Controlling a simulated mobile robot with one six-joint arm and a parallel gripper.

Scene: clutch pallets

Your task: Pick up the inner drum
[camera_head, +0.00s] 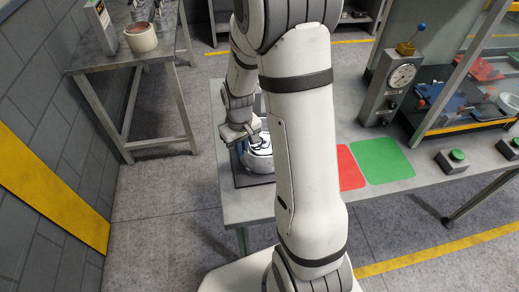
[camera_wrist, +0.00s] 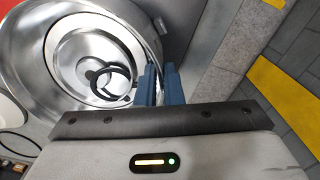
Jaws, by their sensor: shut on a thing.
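The inner drum, as best I can tell, is the shiny round metal drum (camera_wrist: 50,62) filling the upper left of the wrist view. It is hollow, with stepped rings and a dark ring part inside. My gripper (camera_wrist: 161,72) has its two blue fingers close together at the drum's right edge, shut on its wall. In the head view the drum (camera_head: 259,157) shows on a dark tray (camera_head: 243,178) at the table's left end, and my gripper (camera_head: 246,138) is at its upper left side. My own arm hides part of the drum and tray. I cannot tell whether the drum is lifted.
The grey table (camera_head: 245,207) carries a red mat (camera_head: 350,168) and a green mat (camera_head: 382,160) to the right. A dial gauge stand (camera_head: 388,88) and green button boxes (camera_head: 457,160) stand farther right. A side table (camera_head: 95,57) at upper left holds a ring-shaped part (camera_head: 141,38).

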